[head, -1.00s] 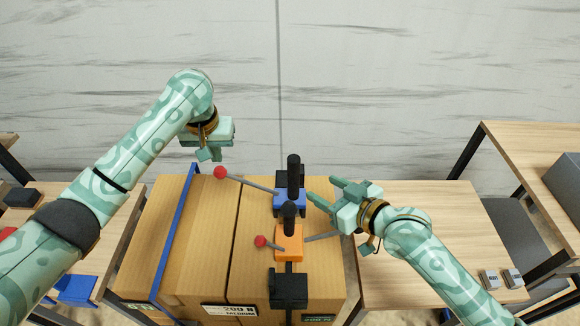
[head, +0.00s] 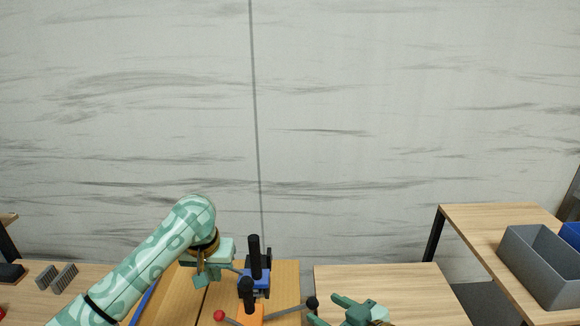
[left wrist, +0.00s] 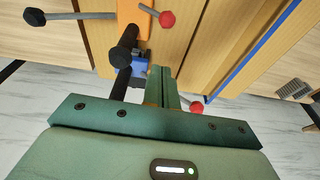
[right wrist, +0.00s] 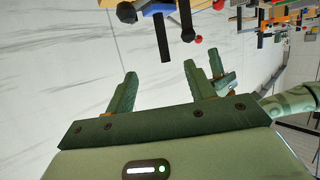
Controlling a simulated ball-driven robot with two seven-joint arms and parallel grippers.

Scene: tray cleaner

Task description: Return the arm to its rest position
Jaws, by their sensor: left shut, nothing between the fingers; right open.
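My left gripper (head: 203,279) is shut and empty. My right gripper (head: 328,311) is open and empty, to the right of the clamps at the bottom edge. In the right wrist view its fingers (right wrist: 168,82) stand apart with nothing between them. My right forearm is out of the head view.
An orange clamp (head: 248,316) stands in front of the blue one, their ball-ended bars sticking out sideways. A clear wooden table (head: 385,290) is at the right. A grey bin (head: 540,262) sits on the far-right table. Grey blocks (head: 56,277) lie on the left table.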

